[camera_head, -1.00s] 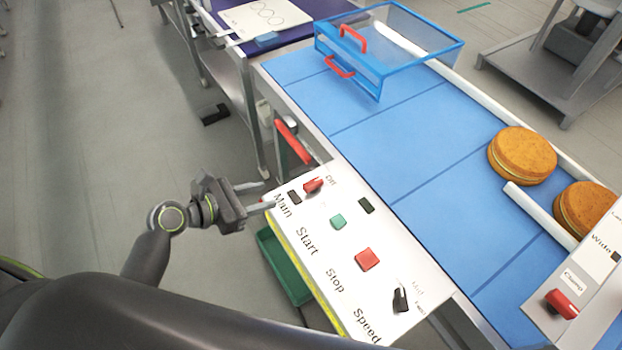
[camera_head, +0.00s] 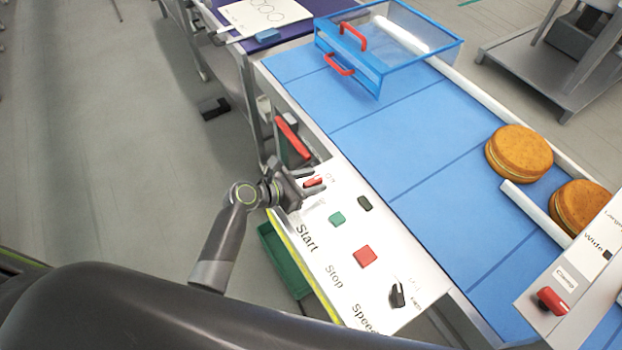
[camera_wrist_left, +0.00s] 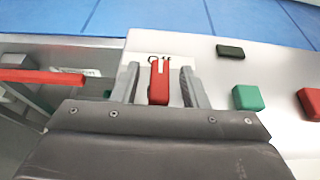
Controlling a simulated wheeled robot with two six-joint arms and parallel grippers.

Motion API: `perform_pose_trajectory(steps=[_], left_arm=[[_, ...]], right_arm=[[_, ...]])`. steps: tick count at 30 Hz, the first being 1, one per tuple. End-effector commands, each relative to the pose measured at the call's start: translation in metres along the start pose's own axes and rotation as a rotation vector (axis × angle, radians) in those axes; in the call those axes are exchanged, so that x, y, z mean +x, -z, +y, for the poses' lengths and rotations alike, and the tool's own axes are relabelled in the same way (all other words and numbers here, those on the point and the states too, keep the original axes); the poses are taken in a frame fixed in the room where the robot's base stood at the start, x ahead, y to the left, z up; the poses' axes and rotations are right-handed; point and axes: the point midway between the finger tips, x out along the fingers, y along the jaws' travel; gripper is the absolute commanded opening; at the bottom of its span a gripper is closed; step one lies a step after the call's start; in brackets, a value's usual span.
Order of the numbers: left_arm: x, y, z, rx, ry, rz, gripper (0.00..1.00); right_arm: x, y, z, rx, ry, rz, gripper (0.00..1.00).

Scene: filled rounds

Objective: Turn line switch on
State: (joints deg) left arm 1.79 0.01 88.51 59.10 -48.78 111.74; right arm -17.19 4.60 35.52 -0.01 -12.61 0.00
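The white control panel (camera_head: 382,262) carries a red rotary switch (camera_head: 313,182) near its far left corner, by the "Off" label. In the left wrist view the red switch (camera_wrist_left: 159,82) stands between the two fingers, its white mark pointing toward "Off". My left gripper (camera_head: 318,180) is at the switch, with its fingers on either side. In the left wrist view the gripper (camera_wrist_left: 160,85) is open, with small gaps beside the switch. The "Main" label is hidden behind the gripper. My right gripper is not in view.
The panel also holds a green Start button (camera_head: 337,218), a red Stop button (camera_head: 365,256) and a black Speed knob (camera_head: 397,295). A red bar (camera_head: 293,138) stands just beyond the panel. The blue conveyor (camera_head: 440,190) bears a blue guard (camera_head: 375,75) and two filled rounds (camera_head: 519,152).

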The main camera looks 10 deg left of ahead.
Motion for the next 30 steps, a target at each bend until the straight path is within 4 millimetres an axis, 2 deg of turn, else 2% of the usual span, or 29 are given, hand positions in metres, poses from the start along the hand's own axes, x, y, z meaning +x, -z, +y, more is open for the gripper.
perform_pose_trajectory(steps=[8, 17, 30], left_arm=[[0.0008, -0.0002, 0.0001, 0.000, -0.001, -0.001, 0.39], [0.0006, -0.0001, 0.0001, 0.000, -0.001, 0.000, 0.00], [0.0015, 0.0008, 0.0013, 0.033, 0.078, 0.003, 0.00]], right_arm=[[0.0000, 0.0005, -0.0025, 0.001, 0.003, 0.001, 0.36], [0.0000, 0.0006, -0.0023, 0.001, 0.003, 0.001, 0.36], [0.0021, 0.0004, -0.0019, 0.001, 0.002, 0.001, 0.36]])
